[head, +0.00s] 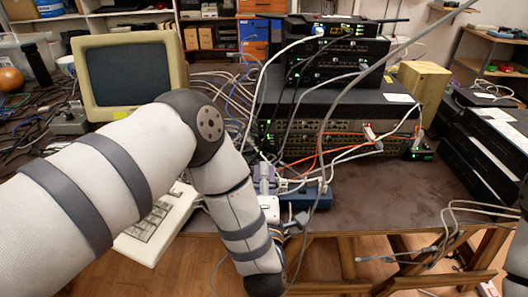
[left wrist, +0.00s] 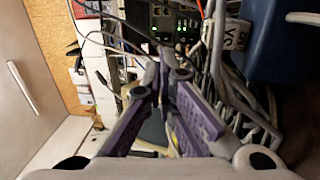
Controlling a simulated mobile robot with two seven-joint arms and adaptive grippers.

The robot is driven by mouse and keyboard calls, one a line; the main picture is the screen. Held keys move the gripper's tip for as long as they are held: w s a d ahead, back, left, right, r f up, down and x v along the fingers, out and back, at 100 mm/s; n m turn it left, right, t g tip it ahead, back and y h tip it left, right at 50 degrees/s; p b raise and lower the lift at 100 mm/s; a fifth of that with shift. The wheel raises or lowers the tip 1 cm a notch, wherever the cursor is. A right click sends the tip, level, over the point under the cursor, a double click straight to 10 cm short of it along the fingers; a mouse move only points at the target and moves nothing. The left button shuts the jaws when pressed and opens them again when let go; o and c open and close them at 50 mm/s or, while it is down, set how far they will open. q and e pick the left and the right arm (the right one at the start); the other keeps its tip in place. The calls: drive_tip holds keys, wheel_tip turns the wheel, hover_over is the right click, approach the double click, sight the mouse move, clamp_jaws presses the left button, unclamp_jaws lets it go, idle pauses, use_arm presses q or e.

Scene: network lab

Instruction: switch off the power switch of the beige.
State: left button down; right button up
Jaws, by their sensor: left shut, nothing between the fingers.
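The beige monitor (head: 126,78) with a dark screen stands at the back left of the table. A beige keyboard (head: 155,225) lies in front of it, partly behind my left arm. I cannot make out a power switch on the monitor. My left gripper (head: 264,172) has purple fingers and is near the cables in front of the network rack, right of the monitor. In the left wrist view its fingertips (left wrist: 163,85) come together with nothing held. My right gripper is out of view.
Stacked network devices (head: 335,100) with many loose cables stand at the centre. A blue box (head: 308,199) lies beside my left gripper; a blue object (left wrist: 285,40) shows in the left wrist view. A cardboard box (head: 424,80) stands behind. The front right tabletop (head: 390,190) is mostly clear.

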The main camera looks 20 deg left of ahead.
sight(263, 127)
use_arm(q)
drive_tip(key=w+b, duration=0.1)
drive_tip(key=w+a+f+b, duration=0.1)
drive_tip(key=w+b, duration=0.1)
drive_tip(key=shift+w+a+f, duration=0.15)
drive_tip(key=shift+w+f, duration=0.1)
drive_tip(key=shift+w, duration=0.05)
drive_tip(key=x, duration=0.3)
drive_tip(key=r+x, duration=0.1)
drive_tip(key=x, duration=0.5)
drive_tip(key=shift+r, duration=0.4)
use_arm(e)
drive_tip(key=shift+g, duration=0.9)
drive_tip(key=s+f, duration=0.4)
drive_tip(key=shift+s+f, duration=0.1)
